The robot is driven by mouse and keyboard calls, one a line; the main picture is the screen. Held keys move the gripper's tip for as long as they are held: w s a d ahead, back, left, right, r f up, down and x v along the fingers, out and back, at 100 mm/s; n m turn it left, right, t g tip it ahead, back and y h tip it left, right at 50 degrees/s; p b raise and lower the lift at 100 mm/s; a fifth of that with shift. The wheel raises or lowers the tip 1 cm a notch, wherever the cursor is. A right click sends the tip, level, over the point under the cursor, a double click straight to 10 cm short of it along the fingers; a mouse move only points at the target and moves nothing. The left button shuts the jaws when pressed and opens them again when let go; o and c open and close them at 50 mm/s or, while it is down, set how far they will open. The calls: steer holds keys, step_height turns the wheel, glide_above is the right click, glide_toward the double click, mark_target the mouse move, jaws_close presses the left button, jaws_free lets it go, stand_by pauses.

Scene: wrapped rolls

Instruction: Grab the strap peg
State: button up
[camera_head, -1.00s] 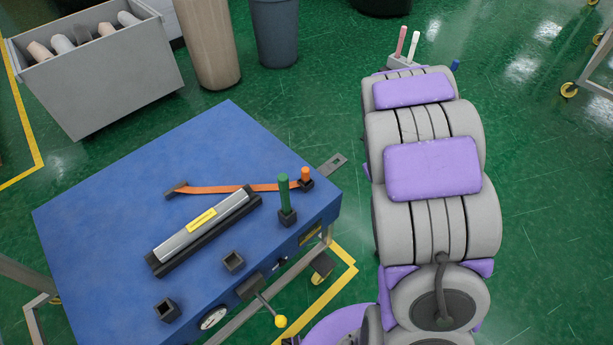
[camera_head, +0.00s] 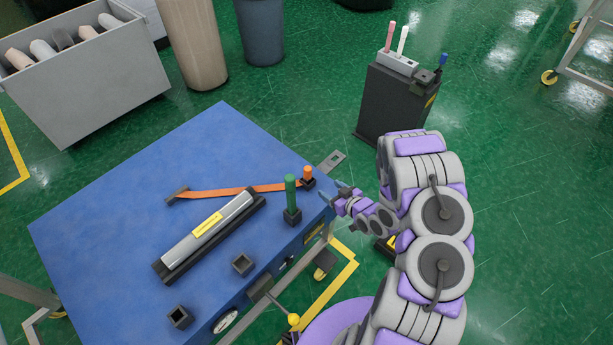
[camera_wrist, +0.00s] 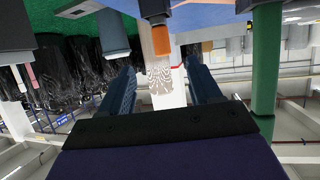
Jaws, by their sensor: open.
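The strap peg, a short orange peg (camera_head: 307,172) in a dark square socket, stands near the right corner of the blue table (camera_head: 120,190). An orange strap (camera_head: 235,191) runs left from it. My gripper (camera_head: 329,195) is just right of the table's edge, close to the peg. In the wrist view, which looks upside down, my gripper (camera_wrist: 160,83) is open and empty. The orange peg (camera_wrist: 160,40) shows between and beyond its fingers, apart from them. A taller green peg (camera_head: 291,195) stands next to the strap peg; it also shows right of the fingers in the wrist view (camera_wrist: 265,60).
A silver roll with a yellow label (camera_head: 206,228) lies in a black holder on the table. Two empty dark sockets (camera_head: 242,264) sit near the front edge. A dark cabinet (camera_head: 392,105) stands behind my arm. A grey bin (camera_head: 90,105) holds several rolls.

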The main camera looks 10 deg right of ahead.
mark_target(305, 172)
steer(key=b+x, duration=0.2)
steer(key=x, duration=1.4)
steer(key=shift+f, duration=0.1)
steer(key=shift+w+a+f+b, duration=0.2)
steer(key=shift+w+a+b, duration=0.1)
steer(key=shift+w, duration=0.2)
steer(key=c, duration=1.2)
